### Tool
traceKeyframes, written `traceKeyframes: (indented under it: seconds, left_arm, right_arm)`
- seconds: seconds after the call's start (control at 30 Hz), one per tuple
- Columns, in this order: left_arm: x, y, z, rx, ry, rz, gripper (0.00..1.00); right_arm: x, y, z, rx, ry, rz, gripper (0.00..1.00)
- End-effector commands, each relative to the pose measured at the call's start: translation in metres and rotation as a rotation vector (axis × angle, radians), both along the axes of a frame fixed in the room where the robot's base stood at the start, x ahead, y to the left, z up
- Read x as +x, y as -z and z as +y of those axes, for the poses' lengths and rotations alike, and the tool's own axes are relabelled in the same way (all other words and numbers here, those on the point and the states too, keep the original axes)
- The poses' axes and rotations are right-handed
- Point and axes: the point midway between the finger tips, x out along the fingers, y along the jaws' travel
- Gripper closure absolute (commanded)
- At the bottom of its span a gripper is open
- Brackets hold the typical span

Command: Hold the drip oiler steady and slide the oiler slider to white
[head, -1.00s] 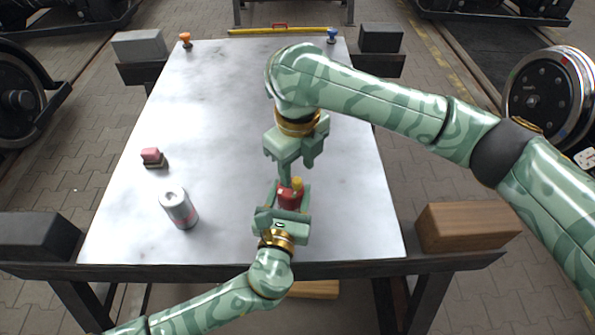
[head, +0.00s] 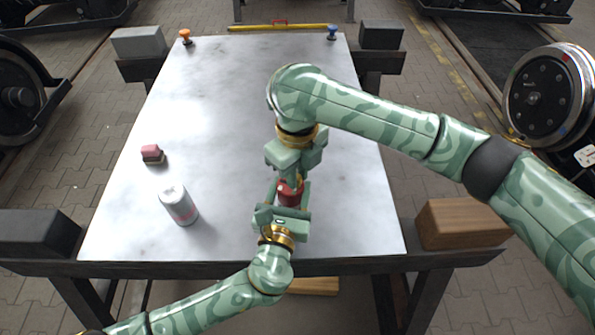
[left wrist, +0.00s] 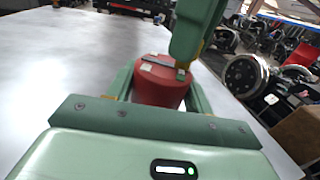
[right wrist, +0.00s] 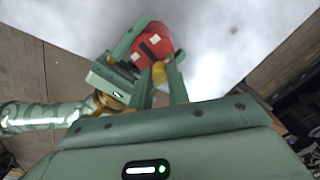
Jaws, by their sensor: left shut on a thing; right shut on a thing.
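The drip oiler (head: 289,194) is a red drum on the table near its front edge. My left gripper (head: 290,189) is shut around its sides. The left wrist view shows the oiler (left wrist: 160,84) between the left fingers, with a slot and pale marks on top. My right gripper (head: 291,177) comes down from above. In the right wrist view it is shut on the oiler slider (right wrist: 159,72), a small yellow knob at one end of a dark slot on the oiler's top (right wrist: 153,44). In the head view the fingers hide the knob. The marks' colours are hard to tell.
A silver can (head: 178,205) and a pink-topped block (head: 152,154) stand on the table's left part. Orange (head: 185,37) and blue (head: 332,33) knobs sit at the far edge. The middle of the metal tabletop (head: 215,110) is clear.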

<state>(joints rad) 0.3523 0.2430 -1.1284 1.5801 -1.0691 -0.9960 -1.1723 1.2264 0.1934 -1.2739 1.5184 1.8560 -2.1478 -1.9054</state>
Motion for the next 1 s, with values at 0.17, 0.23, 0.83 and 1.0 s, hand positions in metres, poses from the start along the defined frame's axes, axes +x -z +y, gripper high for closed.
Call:
traceKeyframes:
  seconds: [0.17,0.23,0.83,1.0]
  left_arm:
    - [0.000,0.000,0.000,0.001,0.000,0.000,0.74]
    - [-0.001,0.000,0.000,0.001,0.000,0.000,0.74]
    - [-0.001,0.000,-0.001,0.000,0.002,0.001,0.74]
    - [-0.001,0.000,-0.001,0.000,0.002,0.001,0.74]
  right_arm:
    - [0.002,0.000,0.001,-0.002,0.002,-0.003,1.00]
    - [0.003,0.000,0.004,-0.002,0.002,-0.003,1.00]
    - [0.012,0.000,0.023,-0.003,0.003,-0.005,1.00]
    - [0.014,0.000,0.026,-0.004,0.004,-0.006,1.00]
